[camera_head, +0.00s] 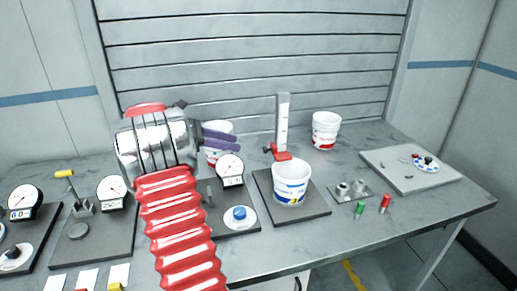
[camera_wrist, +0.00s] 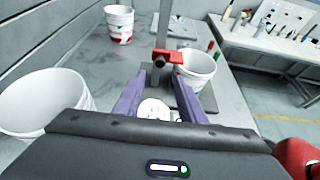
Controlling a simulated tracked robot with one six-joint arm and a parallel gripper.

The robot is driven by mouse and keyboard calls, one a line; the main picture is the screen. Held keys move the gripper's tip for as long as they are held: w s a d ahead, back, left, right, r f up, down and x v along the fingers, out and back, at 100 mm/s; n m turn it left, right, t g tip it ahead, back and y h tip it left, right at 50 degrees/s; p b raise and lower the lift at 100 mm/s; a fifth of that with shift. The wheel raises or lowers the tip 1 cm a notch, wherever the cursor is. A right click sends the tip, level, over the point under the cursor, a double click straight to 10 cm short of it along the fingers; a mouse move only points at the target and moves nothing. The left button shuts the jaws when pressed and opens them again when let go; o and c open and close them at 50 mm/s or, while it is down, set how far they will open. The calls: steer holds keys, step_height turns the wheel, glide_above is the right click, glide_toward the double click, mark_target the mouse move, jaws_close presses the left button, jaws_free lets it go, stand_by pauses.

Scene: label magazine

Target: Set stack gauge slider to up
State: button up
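The stack gauge (camera_head: 283,118) is an upright pale scale post on the table, behind the white tub on the dark plate. Its red slider (camera_head: 279,153) sits low on the post, near the base. In the wrist view the red slider (camera_wrist: 167,56) is just ahead of my fingertips, in front of the post (camera_wrist: 162,28). My gripper (camera_head: 238,139) has purple fingers pointing right toward the gauge. In the wrist view my gripper (camera_wrist: 159,77) is open, with nothing visibly held between the fingers. Whether a finger touches the slider cannot be told.
A white tub (camera_head: 292,184) stands on a dark plate in front of the gauge. Another tub (camera_head: 325,132) stands behind right; a third (camera_wrist: 40,98) is close beside my gripper. A dial gauge (camera_head: 230,170) and blue knob (camera_head: 239,213) lie below my fingers. A slatted wall (camera_head: 250,60) closes the back.

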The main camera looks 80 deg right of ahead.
glide_toward(277, 151)
steer(key=d+f, duration=0.1)
steer(key=s+d+f, duration=0.1)
steer(key=d+f, duration=0.1)
steer(key=d, duration=0.1)
steer(key=shift+s+f, duration=0.1)
steer(key=shift+s, duration=0.2)
steer(key=shift+c, duration=0.6)
jaws_close()
steer(key=shift+w+d, duration=0.1)
steer(key=shift+d, duration=0.05)
